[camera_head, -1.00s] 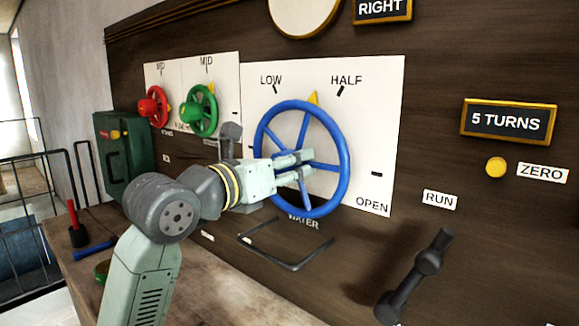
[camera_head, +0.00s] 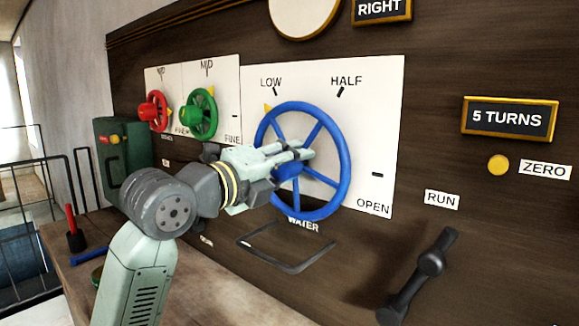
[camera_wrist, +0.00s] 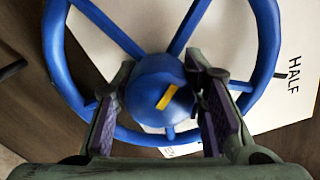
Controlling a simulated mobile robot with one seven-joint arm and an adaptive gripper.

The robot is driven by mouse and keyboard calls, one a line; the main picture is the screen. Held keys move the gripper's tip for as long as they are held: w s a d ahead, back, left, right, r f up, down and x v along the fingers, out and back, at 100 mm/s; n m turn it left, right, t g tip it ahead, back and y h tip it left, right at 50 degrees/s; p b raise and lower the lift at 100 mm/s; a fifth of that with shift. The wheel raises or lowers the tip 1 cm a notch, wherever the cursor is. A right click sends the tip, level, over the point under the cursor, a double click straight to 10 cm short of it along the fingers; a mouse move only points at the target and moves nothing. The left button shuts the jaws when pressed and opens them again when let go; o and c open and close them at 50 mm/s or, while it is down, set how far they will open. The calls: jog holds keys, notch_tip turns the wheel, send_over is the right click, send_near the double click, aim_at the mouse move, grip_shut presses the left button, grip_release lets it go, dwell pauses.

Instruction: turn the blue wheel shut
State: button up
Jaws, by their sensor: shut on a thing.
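The blue wheel (camera_head: 345,160) is mounted on a white dial plate (camera_head: 375,90) labelled LOW, HALF and OPEN, with WATER below. Its yellow pointer (camera_head: 267,107) shows at the rim's upper left, just below and left of the LOW mark. My gripper (camera_head: 298,152) reaches in from the left at the wheel's middle. In the wrist view its two fingers (camera_wrist: 158,82) stand on either side of the wheel's round blue hub (camera_wrist: 150,108), which has a yellow mark, and are shut on it. My gripper hides the lower left of the plate.
A red wheel (camera_head: 152,111) and a green wheel (camera_head: 200,114) sit left of the blue one. A bent dark bar (camera_head: 290,267) juts out below it. A dark lever (camera_head: 415,280) stands at lower right. A green box (camera_head: 118,150) is at the far left.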

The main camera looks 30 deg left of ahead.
jog(key=n, duration=0.5)
jog(key=shift+n, duration=0.3)
jog(key=n+p, duration=0.1)
jog(key=n, duration=0.3)
jog(key=shift+n, duration=0.3)
jog(key=o, duration=1.2)
jog(key=shift+c, duration=0.2)
jog(key=s+a, duration=0.1)
jog(key=s, duration=1.1)
jog(key=shift+a, duration=0.35)
